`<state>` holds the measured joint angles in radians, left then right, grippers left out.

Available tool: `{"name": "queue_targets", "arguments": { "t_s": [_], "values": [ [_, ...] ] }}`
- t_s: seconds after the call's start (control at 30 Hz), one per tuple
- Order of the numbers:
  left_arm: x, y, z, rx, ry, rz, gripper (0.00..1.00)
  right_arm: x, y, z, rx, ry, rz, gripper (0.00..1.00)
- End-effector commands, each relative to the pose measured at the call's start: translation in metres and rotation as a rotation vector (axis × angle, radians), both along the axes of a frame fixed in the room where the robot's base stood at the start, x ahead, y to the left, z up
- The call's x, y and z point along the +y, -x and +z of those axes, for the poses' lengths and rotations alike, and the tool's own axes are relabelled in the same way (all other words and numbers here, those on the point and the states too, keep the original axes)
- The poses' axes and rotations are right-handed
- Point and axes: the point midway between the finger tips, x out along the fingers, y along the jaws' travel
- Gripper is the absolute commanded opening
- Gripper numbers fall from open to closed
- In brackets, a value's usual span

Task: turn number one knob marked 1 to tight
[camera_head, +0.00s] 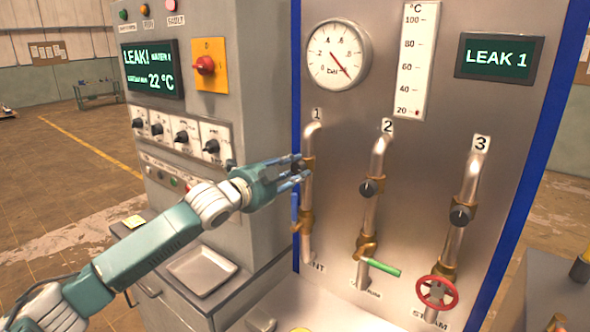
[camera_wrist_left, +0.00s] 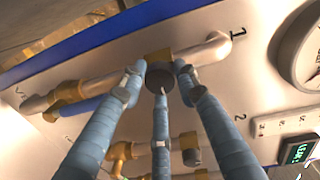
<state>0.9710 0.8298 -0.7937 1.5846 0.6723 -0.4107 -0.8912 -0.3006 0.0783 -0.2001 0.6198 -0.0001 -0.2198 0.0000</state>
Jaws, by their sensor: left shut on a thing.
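The number one pipe (camera_head: 308,185) stands at the left of the steel panel under the label 1 (camera_head: 317,114). Its dark knob (camera_wrist_left: 160,75) shows in the left wrist view, on a brass fitting (camera_wrist_left: 158,56). My left gripper (camera_head: 298,174) reaches the pipe from the left, and in the left wrist view its blue fingers (camera_wrist_left: 160,85) are around the knob, shut on it. In the head view the fingers mostly hide this knob. The panel's right screen (camera_head: 498,57) reads LEAK 1. My right gripper is not in view.
Pipes two and three carry dark knobs (camera_head: 368,188) and (camera_head: 461,214) to the right. A green lever (camera_head: 384,268), a red wheel (camera_head: 437,293) and a blue handle (camera_head: 295,213) sit lower. A control cabinet (camera_head: 250,90) stands at left, with a metal tray (camera_head: 201,270) below.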

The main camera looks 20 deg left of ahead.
Motion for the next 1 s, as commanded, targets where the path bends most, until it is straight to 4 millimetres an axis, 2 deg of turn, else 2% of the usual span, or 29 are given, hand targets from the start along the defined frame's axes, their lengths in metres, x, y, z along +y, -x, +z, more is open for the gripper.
{"name": "queue_targets", "arguments": {
  "t_s": [0.03,0.17,0.2,0.27,0.3,0.67,0.77,1.0],
  "values": [
    [0.004,-0.001,-0.006,0.011,-0.005,0.008,0.05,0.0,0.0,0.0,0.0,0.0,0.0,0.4],
    [0.004,-0.001,-0.005,0.01,-0.003,0.007,0.05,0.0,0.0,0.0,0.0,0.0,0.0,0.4],
    [0.004,-0.001,-0.005,0.01,-0.003,0.007,0.35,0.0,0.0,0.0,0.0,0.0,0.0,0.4],
    [0.004,-0.001,-0.005,0.009,-0.003,0.007,0.47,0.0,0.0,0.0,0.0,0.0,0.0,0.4],
    [0.003,-0.001,-0.004,0.008,-0.002,0.006,0.49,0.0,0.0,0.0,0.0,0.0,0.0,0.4],
    [0.004,0.005,-0.001,0.002,0.0,0.003,0.49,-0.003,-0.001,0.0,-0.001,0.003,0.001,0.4],
    [0.009,0.018,0.0,0.002,-0.002,0.002,0.49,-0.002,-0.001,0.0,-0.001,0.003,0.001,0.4],
    [0.029,0.066,0.002,0.005,-0.004,0.006,0.49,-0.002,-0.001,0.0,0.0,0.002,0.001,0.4]
  ]
}}
